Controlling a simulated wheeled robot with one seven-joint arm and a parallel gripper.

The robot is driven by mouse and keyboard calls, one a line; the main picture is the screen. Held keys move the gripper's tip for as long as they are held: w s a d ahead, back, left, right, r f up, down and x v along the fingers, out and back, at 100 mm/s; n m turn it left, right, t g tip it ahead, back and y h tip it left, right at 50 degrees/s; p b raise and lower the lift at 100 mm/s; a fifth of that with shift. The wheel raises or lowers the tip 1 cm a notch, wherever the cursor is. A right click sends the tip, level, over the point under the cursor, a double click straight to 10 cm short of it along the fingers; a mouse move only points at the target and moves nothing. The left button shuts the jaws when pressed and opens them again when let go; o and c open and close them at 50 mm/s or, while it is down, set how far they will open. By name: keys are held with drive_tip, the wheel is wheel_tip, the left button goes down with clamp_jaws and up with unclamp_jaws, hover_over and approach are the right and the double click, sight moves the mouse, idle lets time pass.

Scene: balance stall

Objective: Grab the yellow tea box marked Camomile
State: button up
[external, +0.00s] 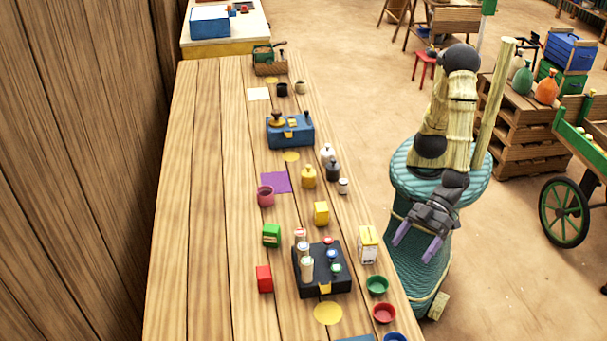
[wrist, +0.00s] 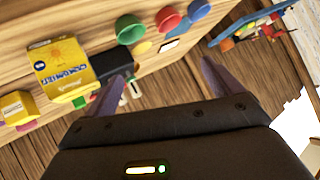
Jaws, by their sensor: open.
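A small yellow box (external: 321,213) stands on the long wooden table, behind a black tray. It also shows at the left edge of the wrist view (wrist: 18,107), its label too small to read. A larger yellow and white box (external: 368,245) stands near the table's right edge. In the wrist view this larger box (wrist: 62,72) has a sun picture and dark lettering that I cannot read surely. My gripper (external: 418,241) is open and empty, off the table's right edge, apart from both boxes. Its two purple fingers also show in the wrist view (wrist: 163,76).
The black tray (external: 308,290) holds several capped containers. A green box (external: 271,235) and a red box (external: 264,278) stand left of it. Green (external: 377,285) and red (external: 384,312) bowls line the right edge. The table's left side is clear.

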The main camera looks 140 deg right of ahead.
sight(367, 245)
drive_tip(key=s+r+m+h, duration=0.1)
drive_tip(key=s+m+h, duration=0.3)
drive_tip(key=s+h, duration=0.75)
wheel_tip(367, 245, down, 10)
drive_tip(key=w, duration=0.1)
drive_tip(key=shift+d+r, duration=0.2)
drive_tip(key=shift+d, duration=0.25)
drive_tip(key=shift+h, duration=0.25)
drive_tip(key=x, duration=1.2)
drive_tip(key=shift+w+r, duration=0.1)
drive_tip(key=shift+w, duration=0.05)
